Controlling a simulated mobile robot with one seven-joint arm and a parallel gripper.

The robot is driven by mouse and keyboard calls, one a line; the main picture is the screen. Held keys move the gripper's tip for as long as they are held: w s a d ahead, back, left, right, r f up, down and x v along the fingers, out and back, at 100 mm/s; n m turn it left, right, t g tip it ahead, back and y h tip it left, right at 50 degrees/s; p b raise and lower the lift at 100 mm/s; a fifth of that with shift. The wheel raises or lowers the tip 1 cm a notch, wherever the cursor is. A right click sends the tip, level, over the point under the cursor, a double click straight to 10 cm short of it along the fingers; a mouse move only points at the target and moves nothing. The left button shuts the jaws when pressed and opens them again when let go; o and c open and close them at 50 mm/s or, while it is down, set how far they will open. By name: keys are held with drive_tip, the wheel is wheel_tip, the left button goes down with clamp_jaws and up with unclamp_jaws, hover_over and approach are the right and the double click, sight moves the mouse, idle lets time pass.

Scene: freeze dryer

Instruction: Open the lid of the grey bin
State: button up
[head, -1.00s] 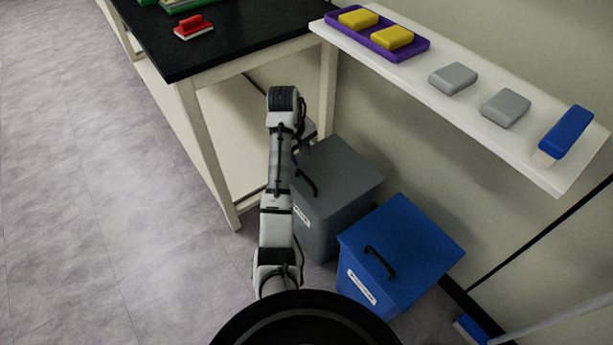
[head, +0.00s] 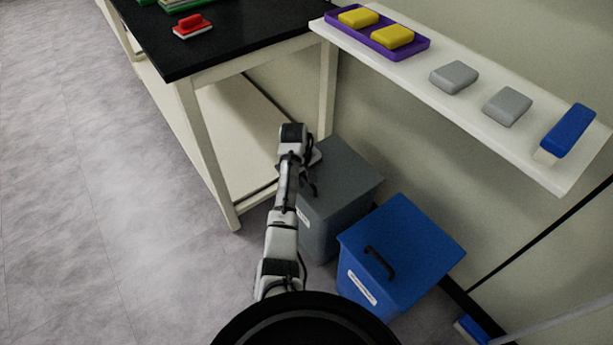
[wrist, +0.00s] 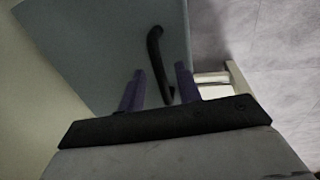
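The grey bin (head: 345,185) stands on the floor beside the table, its lid lying flat and shut. Its black lid handle (head: 313,188) is partly hidden by my arm in the head view. In the wrist view the grey lid (wrist: 100,45) fills the upper left, with the curved black handle (wrist: 154,50) on it. My gripper (wrist: 160,76) has two purple fingers spread apart. The near end of the handle shows between them; I cannot tell whether they touch it. In the head view my arm hides most of the gripper.
A blue bin (head: 410,245) with a black handle stands right beside the grey bin. A black-topped table (head: 225,45) with pale legs is at the left. A white shelf (head: 450,100) on the wall holds a purple tray, grey blocks and a blue-and-white item.

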drive_tip(key=shift+c, duration=0.3)
clamp_jaws()
drive_tip(key=shift+r, duration=0.1)
